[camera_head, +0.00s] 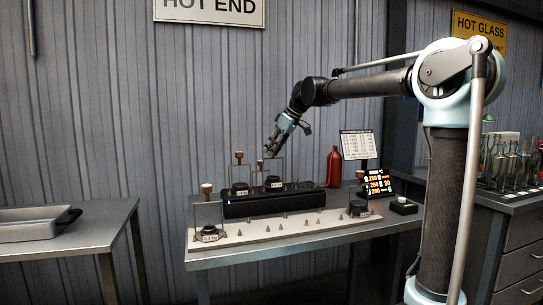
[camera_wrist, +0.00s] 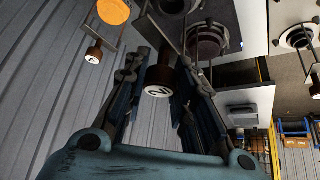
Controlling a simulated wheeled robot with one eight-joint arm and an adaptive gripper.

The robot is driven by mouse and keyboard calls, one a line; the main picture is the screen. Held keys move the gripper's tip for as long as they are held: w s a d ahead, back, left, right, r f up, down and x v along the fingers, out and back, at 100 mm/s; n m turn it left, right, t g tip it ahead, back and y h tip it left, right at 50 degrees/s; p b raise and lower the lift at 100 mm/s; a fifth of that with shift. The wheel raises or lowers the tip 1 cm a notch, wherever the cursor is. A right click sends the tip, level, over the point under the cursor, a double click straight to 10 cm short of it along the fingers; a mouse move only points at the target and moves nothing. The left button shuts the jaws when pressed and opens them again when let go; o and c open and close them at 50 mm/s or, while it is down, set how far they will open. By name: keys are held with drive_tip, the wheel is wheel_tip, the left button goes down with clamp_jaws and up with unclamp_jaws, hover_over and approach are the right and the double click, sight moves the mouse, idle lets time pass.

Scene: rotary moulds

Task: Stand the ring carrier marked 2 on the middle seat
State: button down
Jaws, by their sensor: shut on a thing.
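My gripper (camera_head: 272,153) is shut on the ring carrier with a brown knob (camera_wrist: 160,78), whose white label seems to read 2. Its wire frame and dark ring (camera_head: 273,183) are at the middle of the long black block (camera_head: 270,207). I cannot tell whether its base touches the middle seat, which is hidden beneath it. In the wrist view the knob lies between my two fingers, with the dark ring beyond. Another ring carrier (camera_head: 239,172) stands upright on the block's left part; its knob also shows in the wrist view (camera_wrist: 94,53).
A pale board (camera_head: 290,226) with several small pegs lies in front of the block. Ring carriers stand at its left end (camera_head: 208,212) and right end (camera_head: 359,200). A red bottle (camera_head: 333,168), a chart (camera_head: 357,145) and a lit display (camera_head: 376,182) stand behind.

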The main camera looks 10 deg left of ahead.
drive_tip(key=shift+f, duration=1)
drive_tip(key=c, duration=1.3)
unclamp_jaws()
drive_tip(key=shift+c, duration=0.2)
drive_tip(key=v, duration=1.2)
drive_tip(key=shift+d, duration=0.1)
